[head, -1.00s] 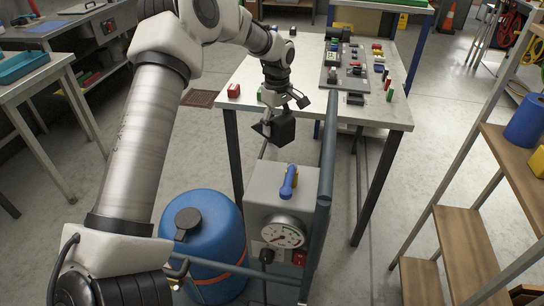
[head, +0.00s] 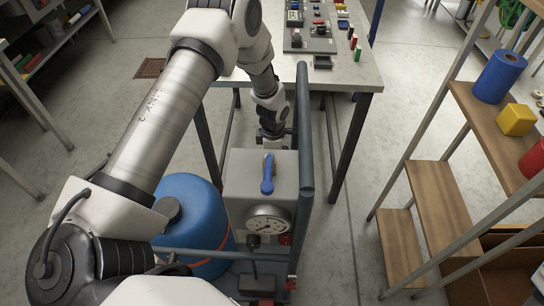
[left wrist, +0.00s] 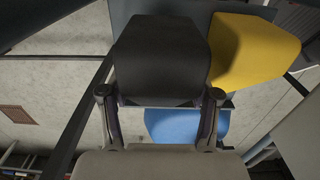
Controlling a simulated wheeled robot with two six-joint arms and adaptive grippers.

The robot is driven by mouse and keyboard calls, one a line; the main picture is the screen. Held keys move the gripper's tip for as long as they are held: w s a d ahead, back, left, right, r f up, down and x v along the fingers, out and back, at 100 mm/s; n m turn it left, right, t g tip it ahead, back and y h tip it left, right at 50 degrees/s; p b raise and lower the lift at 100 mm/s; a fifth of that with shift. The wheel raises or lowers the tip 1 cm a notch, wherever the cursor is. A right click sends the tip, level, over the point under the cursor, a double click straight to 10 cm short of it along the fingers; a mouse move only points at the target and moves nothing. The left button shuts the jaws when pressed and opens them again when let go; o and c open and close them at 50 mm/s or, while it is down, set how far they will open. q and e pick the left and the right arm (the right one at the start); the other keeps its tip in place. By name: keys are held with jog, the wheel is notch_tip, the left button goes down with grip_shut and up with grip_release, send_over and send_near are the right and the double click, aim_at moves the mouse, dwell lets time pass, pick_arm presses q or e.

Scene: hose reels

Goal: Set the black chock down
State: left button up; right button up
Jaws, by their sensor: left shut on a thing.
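The black chock (left wrist: 162,55) is between the two fingers of my left gripper (left wrist: 160,97) in the left wrist view, and the gripper is shut on it. In the head view my left gripper (head: 272,133) is low behind the grey box with the dial, and the chock is hidden there. A yellow block (left wrist: 262,50) is right beside the black chock in the wrist view; I cannot tell whether they touch. A blue thing (left wrist: 188,125) shows below the chock, partly covered by it and the fingers. My right gripper is not in view.
The grey box (head: 240,180) with a blue-handled valve (head: 268,175) stands in front of my left gripper, beside a blue drum (head: 190,190) and a dark rail (head: 305,130). A work table (head: 335,75) is behind. Wooden shelves (head: 440,180) stand at the right.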

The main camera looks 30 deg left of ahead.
pick_arm(q)
jog(key=shift+f, duration=1.45)
jog(key=shift+f, duration=0.15)
jog(key=o, duration=1.2)
jog(key=shift+o, duration=0.2)
notch_tip(320, 180, up, 12)
jog(key=shift+r, duration=0.2)
jog(key=shift+s, duration=0.1)
